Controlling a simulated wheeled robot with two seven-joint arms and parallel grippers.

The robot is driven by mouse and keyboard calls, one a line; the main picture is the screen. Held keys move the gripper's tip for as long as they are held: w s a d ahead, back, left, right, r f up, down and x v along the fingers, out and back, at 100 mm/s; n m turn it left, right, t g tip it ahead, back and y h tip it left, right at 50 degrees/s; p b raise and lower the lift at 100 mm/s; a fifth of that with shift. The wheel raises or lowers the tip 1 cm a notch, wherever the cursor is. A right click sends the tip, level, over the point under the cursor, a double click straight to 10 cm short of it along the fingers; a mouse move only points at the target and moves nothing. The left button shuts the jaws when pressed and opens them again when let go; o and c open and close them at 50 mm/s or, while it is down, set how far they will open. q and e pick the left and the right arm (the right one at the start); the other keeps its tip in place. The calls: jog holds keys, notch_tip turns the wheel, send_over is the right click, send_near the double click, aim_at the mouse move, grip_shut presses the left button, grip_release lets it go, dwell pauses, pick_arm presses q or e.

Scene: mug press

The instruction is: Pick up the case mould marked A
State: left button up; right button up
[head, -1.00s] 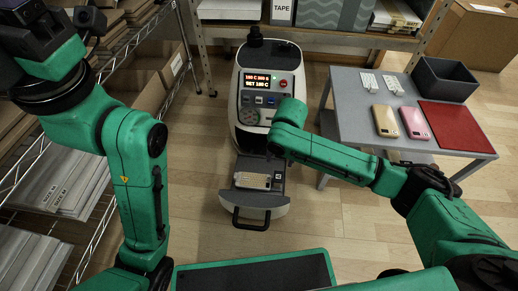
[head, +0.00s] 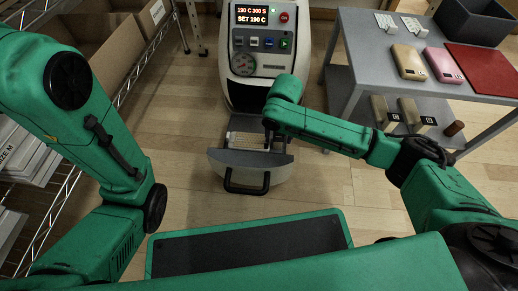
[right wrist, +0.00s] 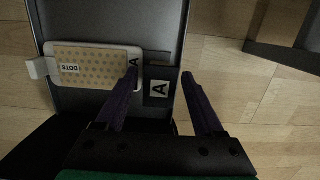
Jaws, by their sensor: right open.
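The case mould marked A (right wrist: 95,68) lies in the pulled-out drawer of the press. It carries a pale dotted sheet labelled DOTS, and its dark end block (right wrist: 158,88) has a white A label. In the head view the mould (head: 246,140) shows partly, its right end hidden by my arm. My right gripper (right wrist: 161,76) is open, its two purple fingers on either side of the dark end block, with a gap to the right finger. In the head view it points down at the drawer (head: 269,138). My left gripper is out of view; only its arm shows.
The press (head: 262,50) displays SET 190 C. At right a grey table (head: 366,45) holds a yellow case (head: 408,62), a pink case (head: 443,65) and a red mat (head: 490,68). Two tagged moulds (head: 381,110) stand on its lower shelf. A wire shelf is at left.

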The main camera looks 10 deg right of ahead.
jog(key=shift+r, duration=0.1)
grip_shut()
